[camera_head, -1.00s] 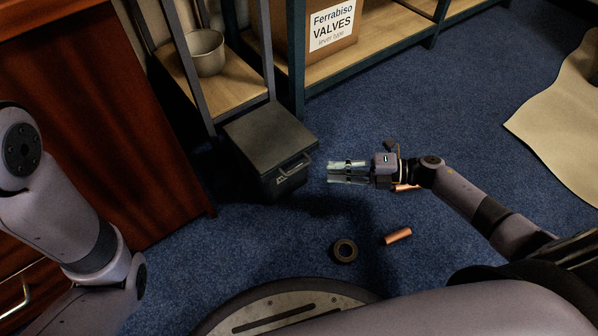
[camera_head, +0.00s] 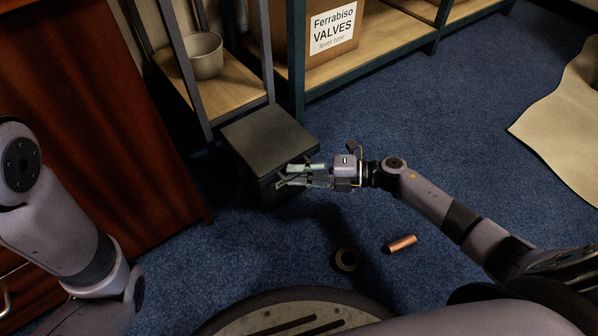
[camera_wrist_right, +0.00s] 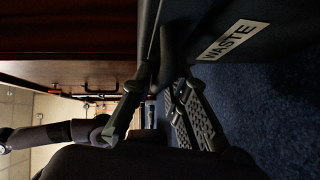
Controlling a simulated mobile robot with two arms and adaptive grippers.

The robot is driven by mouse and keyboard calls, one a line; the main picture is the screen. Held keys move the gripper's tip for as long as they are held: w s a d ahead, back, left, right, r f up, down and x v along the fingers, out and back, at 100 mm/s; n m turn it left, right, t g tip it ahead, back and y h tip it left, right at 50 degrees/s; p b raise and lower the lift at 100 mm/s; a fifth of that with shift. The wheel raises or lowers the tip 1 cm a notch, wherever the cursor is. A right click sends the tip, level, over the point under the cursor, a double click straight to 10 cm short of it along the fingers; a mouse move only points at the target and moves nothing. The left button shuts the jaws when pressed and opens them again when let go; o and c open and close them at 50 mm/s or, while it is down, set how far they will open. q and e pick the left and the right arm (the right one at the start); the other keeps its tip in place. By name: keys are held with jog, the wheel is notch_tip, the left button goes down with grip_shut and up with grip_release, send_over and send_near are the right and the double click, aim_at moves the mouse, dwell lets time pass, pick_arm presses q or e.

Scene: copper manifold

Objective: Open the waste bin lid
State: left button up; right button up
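The dark waste bin (camera_head: 262,138) stands on the carpet left of centre in the head view, its lid down. My right gripper (camera_head: 284,175) is at the bin's front, by the lid handle, its fingers pointing left. In the right wrist view the fingers (camera_wrist_right: 160,105) are apart, with the dark handle bar (camera_wrist_right: 172,55) showing between them; I cannot tell whether they touch it. The bin's WASTE label (camera_wrist_right: 232,40) shows beside it. In the head view my gripper partly hides the handle. My left gripper is out of view; only left arm links show.
A shelf unit (camera_head: 230,95) with a pot (camera_head: 204,56) stands close behind the bin. A boxed shelf (camera_head: 375,50) is behind right. A reddish cabinet (camera_head: 90,120) is at left.

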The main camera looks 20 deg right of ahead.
grip_shut()
dwell(0.3)
